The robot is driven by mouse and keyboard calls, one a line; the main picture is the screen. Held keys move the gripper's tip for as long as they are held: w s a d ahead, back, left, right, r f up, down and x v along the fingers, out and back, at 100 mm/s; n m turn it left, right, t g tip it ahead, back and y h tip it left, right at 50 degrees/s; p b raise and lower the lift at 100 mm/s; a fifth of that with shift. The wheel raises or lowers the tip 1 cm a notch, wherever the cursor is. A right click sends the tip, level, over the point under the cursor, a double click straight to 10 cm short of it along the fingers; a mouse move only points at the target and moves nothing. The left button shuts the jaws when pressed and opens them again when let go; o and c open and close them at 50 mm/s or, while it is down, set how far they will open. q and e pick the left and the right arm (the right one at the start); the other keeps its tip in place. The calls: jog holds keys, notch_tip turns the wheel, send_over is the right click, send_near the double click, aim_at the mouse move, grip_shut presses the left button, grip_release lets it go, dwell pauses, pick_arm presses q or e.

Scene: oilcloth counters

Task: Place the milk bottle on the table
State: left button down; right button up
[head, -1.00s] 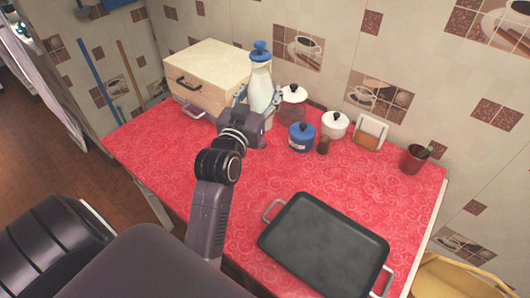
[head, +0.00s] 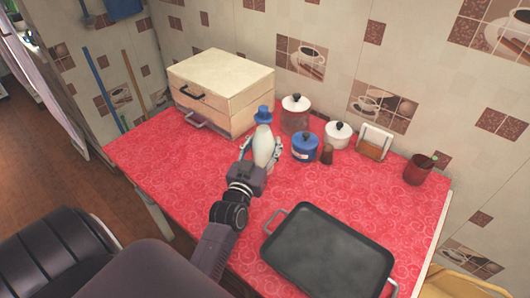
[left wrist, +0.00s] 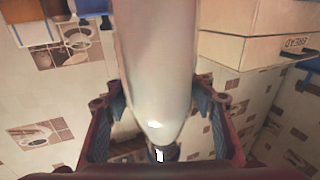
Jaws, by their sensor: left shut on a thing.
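The milk bottle (head: 264,140), whitish with a blue cap, stands about upright over the red-covered table (head: 180,165), in front of the bread box. My left gripper (head: 262,153) is shut on it, one finger on each side. In the left wrist view the bottle (left wrist: 155,70) fills the gap between the fingers of the left gripper (left wrist: 157,108). The bottle's base is hidden by my gripper, so I cannot tell whether it touches the tabletop. My right gripper is not in view.
A wooden bread box (head: 222,90) stands behind left. A red-and-white jar (head: 295,115), a blue pot (head: 305,146), a white pot (head: 338,133) and a brown shaker (head: 327,154) are close on the right. A dark tray (head: 328,255) lies at the front right. The left tabletop is clear.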

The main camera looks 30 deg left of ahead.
aim_at(265, 152)
pick_arm(q)
jog(key=shift+f, duration=1.85)
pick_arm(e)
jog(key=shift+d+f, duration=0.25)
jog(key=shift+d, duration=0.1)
pick_arm(q)
jog(key=c, duration=1.4)
grip_release()
jog(key=shift+f+b, duration=0.3)
jog(key=o, duration=0.5)
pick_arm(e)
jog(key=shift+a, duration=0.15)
